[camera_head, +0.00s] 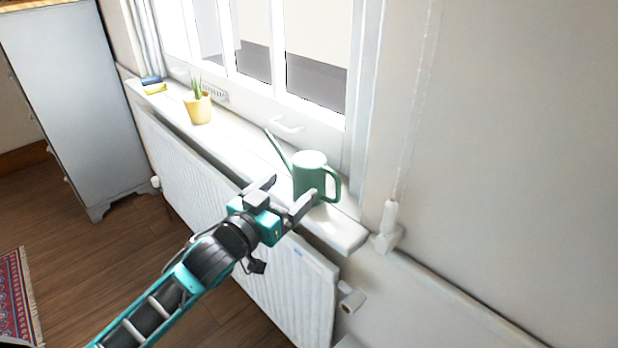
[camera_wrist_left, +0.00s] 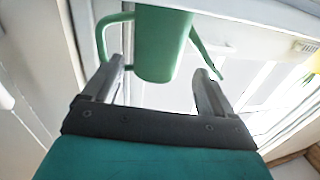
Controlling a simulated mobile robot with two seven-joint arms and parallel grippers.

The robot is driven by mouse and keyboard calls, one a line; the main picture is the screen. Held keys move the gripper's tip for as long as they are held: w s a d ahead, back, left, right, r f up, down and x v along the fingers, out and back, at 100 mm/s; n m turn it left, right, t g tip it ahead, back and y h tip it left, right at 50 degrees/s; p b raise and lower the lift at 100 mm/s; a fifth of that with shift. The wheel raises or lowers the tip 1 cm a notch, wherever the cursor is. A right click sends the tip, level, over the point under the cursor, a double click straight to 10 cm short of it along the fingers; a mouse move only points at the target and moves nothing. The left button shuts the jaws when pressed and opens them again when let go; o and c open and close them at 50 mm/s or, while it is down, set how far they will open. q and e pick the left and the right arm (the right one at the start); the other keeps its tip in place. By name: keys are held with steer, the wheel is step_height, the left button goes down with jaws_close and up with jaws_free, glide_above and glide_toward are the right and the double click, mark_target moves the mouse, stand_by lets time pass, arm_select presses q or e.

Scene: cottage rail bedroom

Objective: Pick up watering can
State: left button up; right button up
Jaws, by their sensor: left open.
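A green watering can (camera_head: 307,178) stands upright on the white window sill, its spout to the left and its handle to the right. My left gripper (camera_head: 290,190) is at the front edge of the sill, just in front of the can. Its fingers are apart and nothing is held. In the left wrist view the can's green body (camera_wrist_left: 160,45) is ahead, between the lines of the two open fingers (camera_wrist_left: 161,85). The handle shows left of the body there and the spout right. My right gripper is not in view.
A yellow pot with a plant (camera_head: 198,108) and small blue and yellow items (camera_head: 152,85) stand farther along the sill (camera_head: 240,148). The window and its handle (camera_head: 287,126) are behind. A white radiator (camera_head: 205,185) is below. A grey cabinet (camera_head: 80,100) is at left.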

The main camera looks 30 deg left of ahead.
mark_target(309, 171)
arm_select(q)
steer(key=shift+w+d, duration=0.25)
steer(key=shift+w, duration=0.65)
steer(key=shift+w+d, duration=0.2)
steer(key=shift+w, duration=1.2)
steer(key=shift+w+d, duration=0.15)
steer(key=shift+w, duration=1.25)
steer(key=shift+c, duration=0.4)
steer(key=c, duration=1)
steer(key=shift+r, duration=0.15)
step_height(309, 171, up, 20)
steer(key=p, duration=0.3)
steer(key=shift+p, duration=0.4)
